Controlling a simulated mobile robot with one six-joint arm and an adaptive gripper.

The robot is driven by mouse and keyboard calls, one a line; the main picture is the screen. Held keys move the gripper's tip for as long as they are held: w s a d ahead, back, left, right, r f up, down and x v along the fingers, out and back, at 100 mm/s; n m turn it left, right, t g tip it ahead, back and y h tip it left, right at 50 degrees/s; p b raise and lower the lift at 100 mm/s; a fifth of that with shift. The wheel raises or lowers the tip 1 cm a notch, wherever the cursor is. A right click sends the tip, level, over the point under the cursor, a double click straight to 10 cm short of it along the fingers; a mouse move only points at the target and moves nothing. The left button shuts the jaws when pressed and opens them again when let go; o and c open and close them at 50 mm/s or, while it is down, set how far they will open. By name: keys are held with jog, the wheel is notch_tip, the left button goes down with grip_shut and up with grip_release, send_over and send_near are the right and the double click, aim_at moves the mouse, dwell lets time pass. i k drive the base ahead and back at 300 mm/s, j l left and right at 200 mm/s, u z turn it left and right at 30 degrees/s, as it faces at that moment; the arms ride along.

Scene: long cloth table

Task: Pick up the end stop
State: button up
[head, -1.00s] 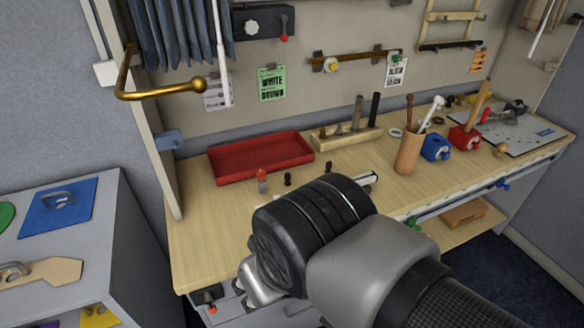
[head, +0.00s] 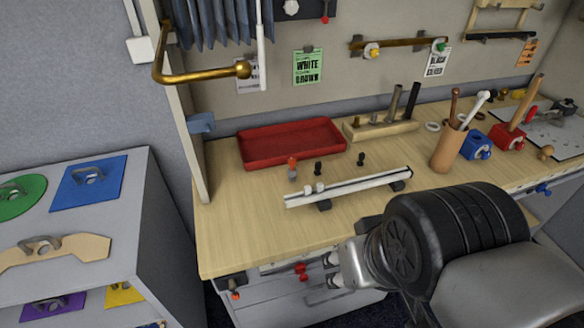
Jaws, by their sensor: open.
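A pale slotted rail (head: 350,187) lies on the wooden table on dark feet, with two small white blocks near its left end. Behind it stand a grey peg with an orange-red top (head: 292,170) and two small black pieces, one on the left (head: 318,168) and one on the right (head: 361,159). I cannot tell which of these small parts is the end stop. My gripper (head: 331,270) is open, pointing left in front of the table's front edge, well apart from the rail. Nothing shows between its fingers; my wrist hides part of it.
A red tray (head: 291,155) and a wooden block with upright tools (head: 380,131) stand behind the rail. A tan cup with tools (head: 448,150), a blue block (head: 475,146) and a red block (head: 506,138) stand right. The front left tabletop is clear. A brass hook (head: 200,76) projects above.

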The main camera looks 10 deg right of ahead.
aim_at(291, 174)
jog(key=i+l+z, duration=0.1)
jog(key=i, duration=0.35)
jog(key=i+l, duration=0.1)
jog(key=i, duration=0.3)
jog(key=z, duration=0.05)
